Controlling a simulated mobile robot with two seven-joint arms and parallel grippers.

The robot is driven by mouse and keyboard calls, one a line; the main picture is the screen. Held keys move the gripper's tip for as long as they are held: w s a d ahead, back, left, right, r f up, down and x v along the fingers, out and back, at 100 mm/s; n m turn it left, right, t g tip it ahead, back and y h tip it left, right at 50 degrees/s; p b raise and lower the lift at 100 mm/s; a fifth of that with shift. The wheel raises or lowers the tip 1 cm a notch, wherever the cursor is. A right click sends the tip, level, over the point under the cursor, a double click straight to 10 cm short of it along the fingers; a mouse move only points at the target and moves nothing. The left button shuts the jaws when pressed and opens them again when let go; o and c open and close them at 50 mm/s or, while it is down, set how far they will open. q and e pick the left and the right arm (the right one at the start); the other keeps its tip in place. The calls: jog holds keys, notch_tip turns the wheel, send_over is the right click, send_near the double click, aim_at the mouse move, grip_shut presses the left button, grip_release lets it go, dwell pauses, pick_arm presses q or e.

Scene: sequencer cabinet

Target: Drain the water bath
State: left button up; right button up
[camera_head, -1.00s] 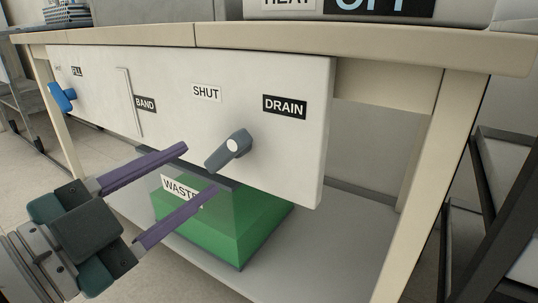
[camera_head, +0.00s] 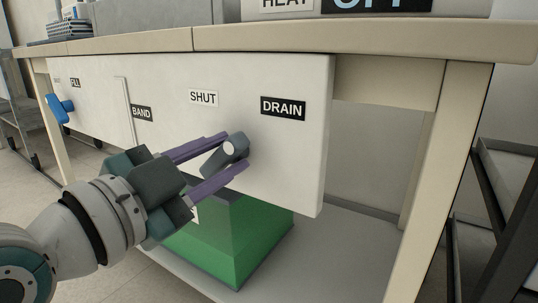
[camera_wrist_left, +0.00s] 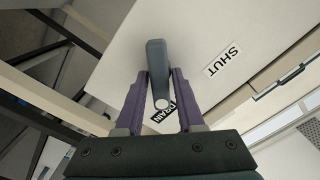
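The grey drain handle (camera_head: 226,152) is on the white front panel (camera_head: 285,165), below and left of the DRAIN label (camera_head: 283,108). It tilts down-left from its round light cap. My left gripper (camera_head: 235,151) has its purple fingers on either side of the handle. In the left wrist view the handle (camera_wrist_left: 156,65) stands between the fingertips (camera_wrist_left: 160,76), very near both; I cannot tell whether they press on it. A green waste container (camera_head: 230,240) stands under the panel, its label mostly hidden by my gripper. My right gripper is out of view.
A SHUT label (camera_head: 203,97) is left of DRAIN. A blue handle (camera_head: 60,107) is at the panel's left end. The bench top edge (camera_head: 300,37) overhangs above, and a bench leg (camera_head: 440,180) stands at the right. A dark frame (camera_head: 500,190) is beyond it.

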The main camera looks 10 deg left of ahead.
pick_arm(q)
grip_shut()
jog(key=n+p, duration=0.3)
jog(key=shift+r, duration=0.25)
jog(key=n+p, duration=0.2)
jog(key=n, duration=0.2)
jog(key=shift+a+n+p, duration=0.1)
jog(key=shift+n+p, duration=0.2)
jog(key=n+p, duration=0.1)
jog(key=n, duration=0.1)
jog(key=shift+f+n, duration=0.1)
jog(key=shift+n, duration=0.3)
jog(key=n, duration=0.2)
jog(key=shift+a+n, duration=0.1)
jog(key=shift+n, duration=0.2)
jog(key=n, duration=0.4)
jog(key=shift+w+f+n+p, duration=0.1)
jog(key=shift+f+n+p, duration=0.05)
jog(key=shift+n+p, duration=0.25)
jog(key=shift+a, duration=0.1)
